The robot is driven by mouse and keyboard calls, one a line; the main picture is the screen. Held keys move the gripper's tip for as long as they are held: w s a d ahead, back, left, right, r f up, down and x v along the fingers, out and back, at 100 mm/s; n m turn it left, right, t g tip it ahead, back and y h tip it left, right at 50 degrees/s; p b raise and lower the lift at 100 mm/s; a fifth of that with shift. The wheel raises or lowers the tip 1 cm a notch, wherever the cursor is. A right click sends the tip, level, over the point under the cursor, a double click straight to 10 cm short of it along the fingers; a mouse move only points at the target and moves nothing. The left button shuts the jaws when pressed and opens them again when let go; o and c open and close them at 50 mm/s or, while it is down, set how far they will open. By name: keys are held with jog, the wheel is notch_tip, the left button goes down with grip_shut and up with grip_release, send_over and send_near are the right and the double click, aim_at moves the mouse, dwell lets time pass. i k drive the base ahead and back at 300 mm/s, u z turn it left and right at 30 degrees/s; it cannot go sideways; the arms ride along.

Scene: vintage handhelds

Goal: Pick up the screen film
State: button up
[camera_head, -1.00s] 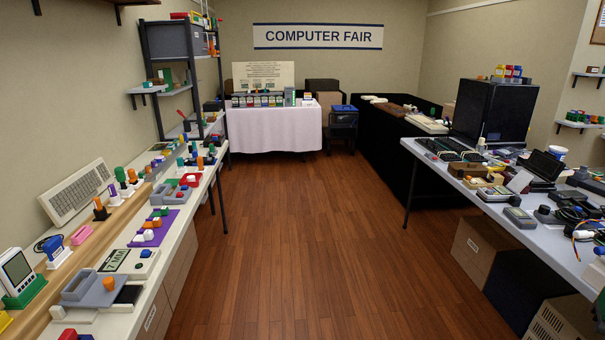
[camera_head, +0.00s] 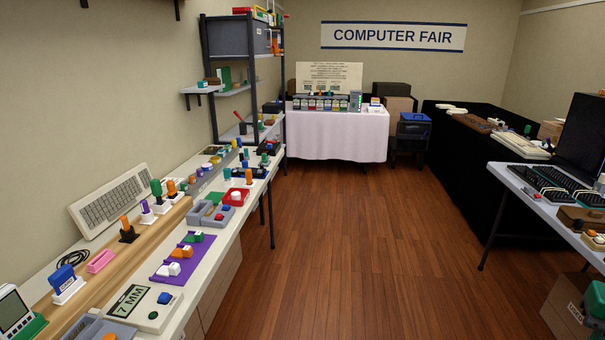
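I cannot make out the screen film among the many small items in the head view. A long white table (camera_head: 218,240) runs along the left wall and holds small devices and parts. On it are a purple mat (camera_head: 176,268) with small orange, green and white pieces, a white device with a "7 MM" display (camera_head: 148,305), and a handheld (camera_head: 16,312) in a green stand at the lower left edge. My gripper is not in view.
A wooden floor aisle (camera_head: 330,260) is clear down the middle. A table with a pink-white cloth (camera_head: 337,133) stands at the back, a black-draped table (camera_head: 460,170) at the back right. A grey table (camera_head: 545,205) with keyboards is at right, boxes (camera_head: 570,305) beneath.

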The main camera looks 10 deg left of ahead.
aim_at(245, 164)
jog(key=u, duration=0.35)
jog(key=i, duration=1.15)
jog(key=u, duration=0.35)
jog(key=i, duration=0.95)
jog(key=z, duration=0.9)
jog(key=i, duration=2.15)
jog(key=u, duration=1)
jog(key=i, duration=0.6)
jog(key=u, duration=0.5)
